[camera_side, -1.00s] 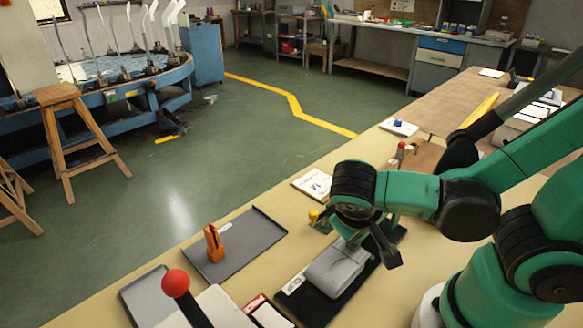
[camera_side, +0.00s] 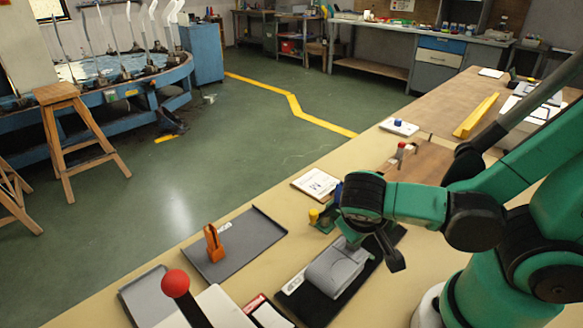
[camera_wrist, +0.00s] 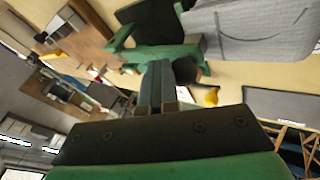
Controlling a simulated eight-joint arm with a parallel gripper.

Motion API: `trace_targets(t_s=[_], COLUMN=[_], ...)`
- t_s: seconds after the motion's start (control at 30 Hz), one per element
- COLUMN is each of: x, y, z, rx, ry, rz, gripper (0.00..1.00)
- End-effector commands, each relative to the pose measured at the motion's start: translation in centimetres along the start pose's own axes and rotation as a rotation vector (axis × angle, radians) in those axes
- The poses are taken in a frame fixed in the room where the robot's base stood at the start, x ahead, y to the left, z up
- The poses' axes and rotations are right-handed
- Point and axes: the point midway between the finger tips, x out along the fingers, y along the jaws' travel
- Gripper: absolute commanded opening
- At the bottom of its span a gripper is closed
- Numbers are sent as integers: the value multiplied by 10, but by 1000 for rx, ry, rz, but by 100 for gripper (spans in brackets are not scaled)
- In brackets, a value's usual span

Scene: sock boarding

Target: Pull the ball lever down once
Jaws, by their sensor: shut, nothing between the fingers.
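The ball lever, a red ball (camera_side: 175,283) on a black stem (camera_side: 195,312), stands at the lower front of the side view, tilted with the ball toward the upper left. My gripper's fingers (camera_wrist: 165,80) are together and empty in the wrist view. In the side view my arm's end hangs over the back of the black mat, well to the right of and farther back than the lever. Its fingertips are mostly hidden there. The lever does not show clearly in the wrist view, and its base is cut off.
A grey sock-like form (camera_side: 335,270) lies on the black mat (camera_side: 310,307) beside my arm's end. A green fixture with a yellow knob (camera_side: 313,215) stands close behind. An orange clip (camera_side: 213,243) stands on a grey tray (camera_side: 258,236) between there and the lever.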

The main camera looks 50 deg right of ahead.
Motion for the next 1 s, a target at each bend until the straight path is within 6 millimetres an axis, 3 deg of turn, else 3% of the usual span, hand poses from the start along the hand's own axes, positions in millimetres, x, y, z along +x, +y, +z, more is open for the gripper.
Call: trace_targets(t_s=[0.03, 0.37, 1.0], x=[-5, -5, -22], y=[-27, -25, 31], z=[8, 8, 5], rx=[-27, -26, -4], ry=[-54, -52, 2], rz=[-143, -140, -7], gripper=[0, 0, 0])
